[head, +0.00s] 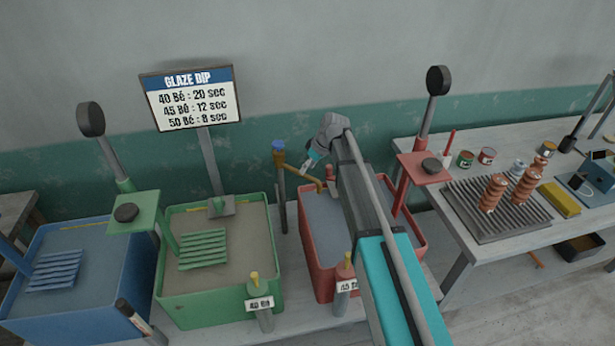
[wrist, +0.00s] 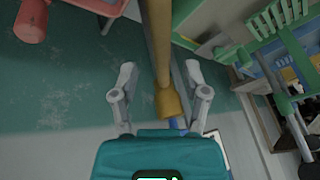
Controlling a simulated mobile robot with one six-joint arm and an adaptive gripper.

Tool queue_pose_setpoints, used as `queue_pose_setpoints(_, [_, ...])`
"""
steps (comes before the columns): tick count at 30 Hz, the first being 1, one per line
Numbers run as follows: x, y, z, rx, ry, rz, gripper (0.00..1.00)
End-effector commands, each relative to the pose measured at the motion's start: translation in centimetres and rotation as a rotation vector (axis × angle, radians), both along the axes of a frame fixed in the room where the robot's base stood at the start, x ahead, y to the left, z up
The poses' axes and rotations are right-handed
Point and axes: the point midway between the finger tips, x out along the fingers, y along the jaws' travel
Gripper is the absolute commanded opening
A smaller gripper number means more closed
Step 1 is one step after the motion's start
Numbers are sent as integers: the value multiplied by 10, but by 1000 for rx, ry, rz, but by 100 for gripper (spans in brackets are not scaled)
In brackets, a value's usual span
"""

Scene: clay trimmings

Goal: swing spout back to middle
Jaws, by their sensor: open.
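The spout (head: 303,176) is a brass pipe on a dark post (head: 283,205) with a blue cap (head: 278,146). The post stands between the green tub (head: 165,262) and the red tub (head: 308,262), and the spout reaches right, over the red tub. My gripper (head: 306,167) is at the spout, above the red tub's back left. In the wrist view, my gripper is open, one finger on each side of the brass pipe (wrist: 160,60). Gaps show between pipe and fingers. My arm hides part of the red tub.
A blue tub (head: 60,310) stands at left. A glaze dip sign (head: 190,100) rises behind the green tub. Levers with dark round weights (head: 437,80) stand beside the tubs. A table (head: 500,245) with a ribbed rack, coils and jars is at right.

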Motion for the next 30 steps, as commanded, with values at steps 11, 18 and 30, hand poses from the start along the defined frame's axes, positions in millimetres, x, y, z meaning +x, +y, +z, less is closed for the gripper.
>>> queue_pose_setpoints(11, [1, 9, -21, 0, 0, 1, 59])
queue_pose_setpoints(18, [1, 10, -22, 0, 0, 1, 59])
queue_pose_setpoints(30, [1, 10, -22, 0, 0, 1, 17])
